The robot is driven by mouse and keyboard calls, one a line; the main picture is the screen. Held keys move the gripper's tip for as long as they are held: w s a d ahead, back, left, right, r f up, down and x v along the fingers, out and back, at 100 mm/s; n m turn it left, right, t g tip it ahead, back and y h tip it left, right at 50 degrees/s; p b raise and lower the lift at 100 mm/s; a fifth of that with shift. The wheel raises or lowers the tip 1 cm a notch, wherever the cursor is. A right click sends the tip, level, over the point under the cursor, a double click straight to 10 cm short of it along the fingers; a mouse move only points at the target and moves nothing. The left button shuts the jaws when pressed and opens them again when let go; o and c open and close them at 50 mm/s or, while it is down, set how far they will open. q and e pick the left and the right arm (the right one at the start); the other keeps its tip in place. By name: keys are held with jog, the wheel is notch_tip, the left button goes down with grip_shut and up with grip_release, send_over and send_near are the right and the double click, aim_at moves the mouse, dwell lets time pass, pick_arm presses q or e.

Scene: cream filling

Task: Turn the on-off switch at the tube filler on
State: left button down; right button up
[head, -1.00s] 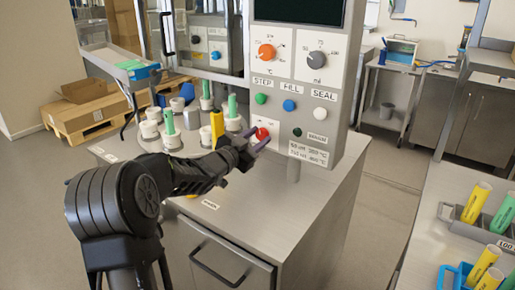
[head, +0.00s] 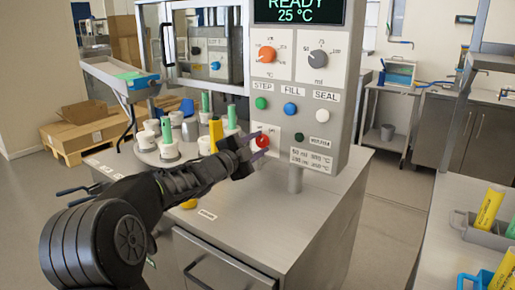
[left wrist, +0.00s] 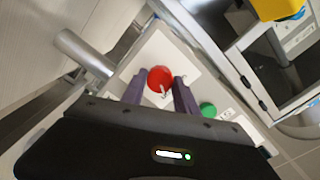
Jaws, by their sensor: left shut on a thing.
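The tube filler (head: 340,130) stands on a steel cabinet in the middle of the head view. Its red on-off switch (head: 262,141) sits on a white plate low on the panel. The display (head: 298,10) is lit and reads "READY 25 °C". My left gripper (head: 258,148) is at the red switch. In the left wrist view the red knob (left wrist: 160,77) with a pale mark lies between the two purple fingers (left wrist: 162,90), which are shut on it. My right gripper is not in view.
Green (head: 262,103), blue (head: 290,108) and white (head: 322,116) buttons sit above the switch. Left of it, a turntable holds several white cups and tubes, with a yellow tube (head: 216,133) close behind my gripper. A grey rack (head: 485,232) with tubes stands on the right bench.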

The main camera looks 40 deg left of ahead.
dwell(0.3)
pick_arm(q)
jog(key=c, duration=0.9)
grip_release()
jog(key=shift+s+d, duration=0.1)
jog(key=shift+s, duration=3.8)
